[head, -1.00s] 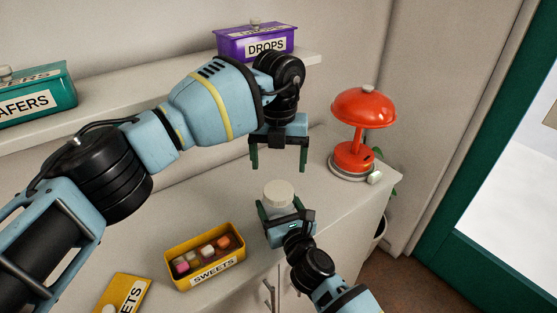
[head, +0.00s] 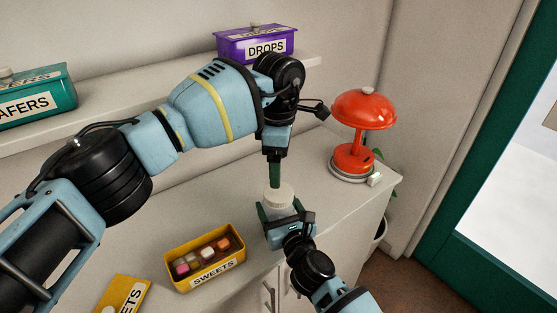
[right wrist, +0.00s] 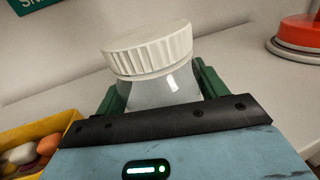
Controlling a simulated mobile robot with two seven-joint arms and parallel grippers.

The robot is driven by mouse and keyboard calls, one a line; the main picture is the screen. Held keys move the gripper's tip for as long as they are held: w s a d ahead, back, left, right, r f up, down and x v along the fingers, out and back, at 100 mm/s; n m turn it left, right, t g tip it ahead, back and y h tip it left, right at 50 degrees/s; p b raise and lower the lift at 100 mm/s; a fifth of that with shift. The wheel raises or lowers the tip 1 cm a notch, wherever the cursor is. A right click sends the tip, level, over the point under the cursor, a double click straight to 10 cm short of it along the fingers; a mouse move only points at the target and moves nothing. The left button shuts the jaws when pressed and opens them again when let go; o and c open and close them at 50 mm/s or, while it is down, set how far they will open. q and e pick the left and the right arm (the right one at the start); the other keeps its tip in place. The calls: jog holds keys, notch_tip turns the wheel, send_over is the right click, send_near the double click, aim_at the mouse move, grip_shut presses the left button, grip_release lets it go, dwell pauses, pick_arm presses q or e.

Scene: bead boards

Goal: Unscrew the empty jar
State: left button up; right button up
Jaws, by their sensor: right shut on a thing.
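The jar (right wrist: 160,92) has a pale, see-through body and a white ribbed lid (right wrist: 148,48). It stands upright with the lid on. In the head view the lid (head: 278,196) shows above my right gripper (head: 280,214). My right gripper is shut on the jar's body, its green fingers on either side, as the right wrist view also shows (right wrist: 158,100). My left gripper (head: 274,186) points down just behind or above the lid, seen edge-on, so its opening is hidden. Its fingers do not show in the right wrist view, and I see no contact with the lid.
A yellow SWEETS box (head: 171,265) with several sweets stands open left of the jar, its lid (head: 124,292) nearby. A red lamp (head: 362,110) stands at the right. A purple DROPS box (head: 228,45) and a teal box (head: 64,100) sit on the shelf.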

aim_at(278, 192)
pick_arm(q)
jog(key=m, duration=0.9)
jog(key=shift+m, duration=0.3)
jog(key=m, duration=0.8)
jog(key=shift+m, duration=0.3)
jog(key=shift+f, duration=0.15)
jog(key=shift+f, duration=3.9)
